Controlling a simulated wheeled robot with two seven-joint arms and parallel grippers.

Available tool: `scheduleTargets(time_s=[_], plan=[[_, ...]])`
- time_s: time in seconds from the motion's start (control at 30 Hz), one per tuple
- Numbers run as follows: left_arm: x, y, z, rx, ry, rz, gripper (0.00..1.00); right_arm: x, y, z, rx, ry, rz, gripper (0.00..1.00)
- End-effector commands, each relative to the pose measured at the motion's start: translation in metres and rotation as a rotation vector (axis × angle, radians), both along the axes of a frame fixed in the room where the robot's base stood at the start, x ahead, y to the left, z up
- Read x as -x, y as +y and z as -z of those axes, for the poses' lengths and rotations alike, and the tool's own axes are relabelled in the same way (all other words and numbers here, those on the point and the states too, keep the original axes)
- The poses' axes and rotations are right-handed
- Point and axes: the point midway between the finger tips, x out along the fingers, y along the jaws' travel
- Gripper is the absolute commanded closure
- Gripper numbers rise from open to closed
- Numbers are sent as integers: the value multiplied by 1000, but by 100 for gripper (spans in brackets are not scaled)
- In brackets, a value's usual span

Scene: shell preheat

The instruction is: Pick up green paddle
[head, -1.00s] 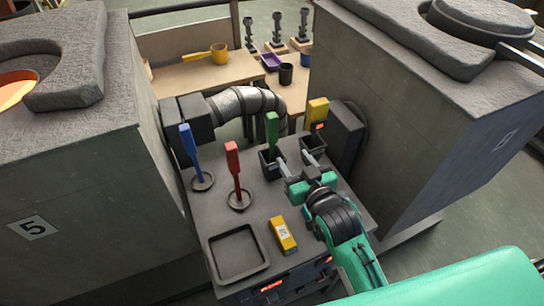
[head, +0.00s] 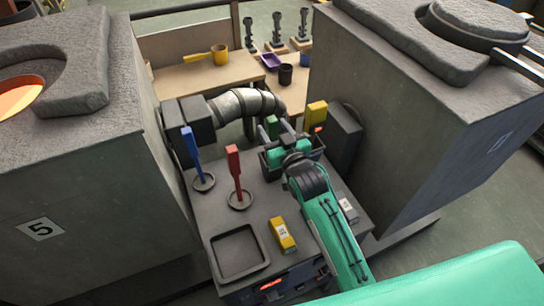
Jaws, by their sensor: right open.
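The green paddle (head: 272,126) stands upright at the back of the dark workbench, and only its upper part shows. Its lower part and its dark holder are mostly hidden by my right gripper (head: 280,136). The right gripper is open, with its fingers pointing away at the paddle. It overlaps the paddle in the picture; I cannot tell whether the paddle is between the fingers or whether they touch. My left gripper is not in view.
A red paddle (head: 235,170) and a blue paddle (head: 193,152) stand in round bases to the left. A yellow box (head: 282,235) and a square tray (head: 264,264) lie in front. Large grey furnaces flank the bench.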

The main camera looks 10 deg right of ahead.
Motion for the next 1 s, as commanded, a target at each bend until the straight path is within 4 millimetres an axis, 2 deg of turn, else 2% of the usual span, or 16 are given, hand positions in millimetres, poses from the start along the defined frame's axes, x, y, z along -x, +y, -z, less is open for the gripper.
scheduleTargets(time_s=[0.1, 0.23, 0.53, 0.57, 0.8, 1.0], plan=[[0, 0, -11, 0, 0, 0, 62, -17, 3, -2, 0, 0, 0, 49], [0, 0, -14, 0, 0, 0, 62, -31, 6, 0, 1, -1, 0, 49], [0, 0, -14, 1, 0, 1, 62, -36, 7, 2, 0, 0, 0, 49], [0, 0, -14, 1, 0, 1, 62, -36, 7, 2, 0, 0, 0, 51], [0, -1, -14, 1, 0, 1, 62, -35, 7, 2, 0, 0, 0, 98], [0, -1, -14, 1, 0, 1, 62, -35, 7, 1, 0, -2, 0, 98]])
